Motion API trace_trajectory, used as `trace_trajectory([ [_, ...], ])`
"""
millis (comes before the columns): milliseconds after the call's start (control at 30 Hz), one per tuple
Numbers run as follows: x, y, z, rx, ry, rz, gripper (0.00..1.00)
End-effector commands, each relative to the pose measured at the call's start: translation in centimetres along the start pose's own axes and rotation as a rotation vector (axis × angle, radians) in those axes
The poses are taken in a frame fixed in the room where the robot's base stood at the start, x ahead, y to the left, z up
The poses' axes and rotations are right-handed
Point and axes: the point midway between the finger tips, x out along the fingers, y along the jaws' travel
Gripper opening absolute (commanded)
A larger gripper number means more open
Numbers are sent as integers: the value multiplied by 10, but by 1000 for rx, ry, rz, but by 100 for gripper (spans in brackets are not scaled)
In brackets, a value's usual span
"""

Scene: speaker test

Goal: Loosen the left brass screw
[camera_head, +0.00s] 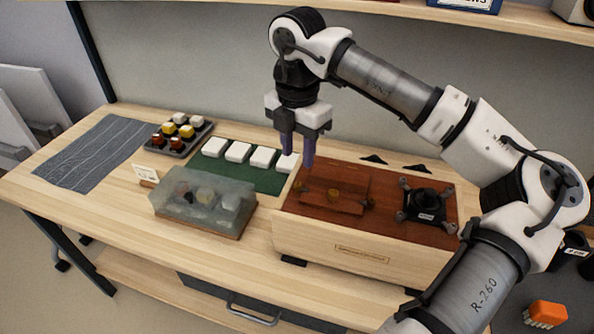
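A wooden speaker box (330,240) with a red-brown top stands on the right of the bench. On its top lies a raised brown panel (345,180) with a small brass piece (333,194) near its middle. A small brass-coloured spot at the panel's left end looks like the left brass screw (299,187); a similar one, the right screw (370,203), sits at the other end. Both are too small to show detail. Whether a fingertip touches anything I cannot tell.
A black four-armed part (427,207) stands on the box's right. Left are a translucent covered case (205,205), white blocks on a green mat (265,180), a dark tray (178,142) of coloured pieces and a bare grey mat (95,150). A shelf (520,20) overhangs the back.

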Motion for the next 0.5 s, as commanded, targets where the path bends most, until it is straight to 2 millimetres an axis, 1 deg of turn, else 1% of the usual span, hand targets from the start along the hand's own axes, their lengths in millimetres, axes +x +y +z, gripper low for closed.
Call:
trace_trajectory([
  [100, 24, 0, -1, -3, 6, 0, 36],
  [200, 42, 0, -1, -3, 5, -1, 36],
  [333, 60, 0, -1, -1, 4, 0, 36],
  [500, 72, 0, -1, -2, 2, 0, 36],
])
